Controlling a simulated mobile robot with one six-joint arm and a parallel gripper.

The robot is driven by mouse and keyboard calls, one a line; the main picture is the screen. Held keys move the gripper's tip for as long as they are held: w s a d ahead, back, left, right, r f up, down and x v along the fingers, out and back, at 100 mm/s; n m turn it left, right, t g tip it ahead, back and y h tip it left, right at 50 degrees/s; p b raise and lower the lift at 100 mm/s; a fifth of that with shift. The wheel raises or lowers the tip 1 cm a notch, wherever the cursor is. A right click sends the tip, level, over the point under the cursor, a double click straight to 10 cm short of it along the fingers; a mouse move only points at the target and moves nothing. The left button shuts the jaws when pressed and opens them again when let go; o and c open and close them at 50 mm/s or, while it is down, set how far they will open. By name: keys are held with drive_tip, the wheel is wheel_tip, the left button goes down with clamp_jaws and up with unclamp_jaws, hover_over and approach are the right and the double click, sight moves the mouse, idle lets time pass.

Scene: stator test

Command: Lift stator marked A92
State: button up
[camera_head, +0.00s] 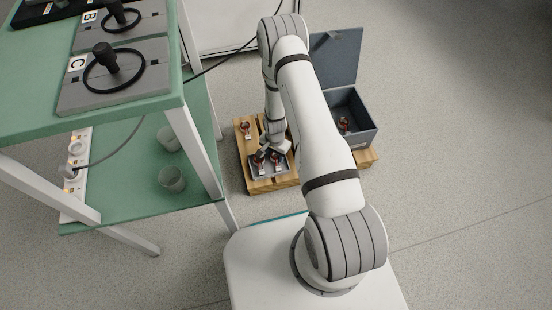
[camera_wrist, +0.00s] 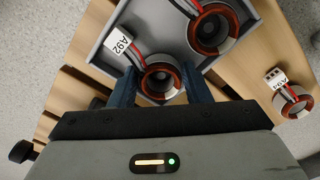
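The stator marked A92 (camera_wrist: 160,82) is a copper-coloured ring with a dark centre, red and black leads and a white tag (camera_wrist: 121,46). It sits in a shallow grey tray (camera_wrist: 92,52). My gripper (camera_wrist: 160,70) is down at this stator, one dark blue finger on each side. The finger tips are close to its sides, but I cannot tell whether they touch it. The lower part of the stator is hidden by my gripper. In the head view my gripper (camera_head: 272,148) is low over the tray, partly hidden by my arm.
A second stator (camera_wrist: 213,30) lies close by in the same tray. A tagged stator (camera_wrist: 293,103) stands on the wooden pallet (camera_head: 286,183) outside the tray. An open grey box (camera_head: 366,140) holds a stator. A green-shelved rack (camera_head: 120,208) stands left.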

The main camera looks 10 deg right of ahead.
drive_tip(key=c, duration=0.5)
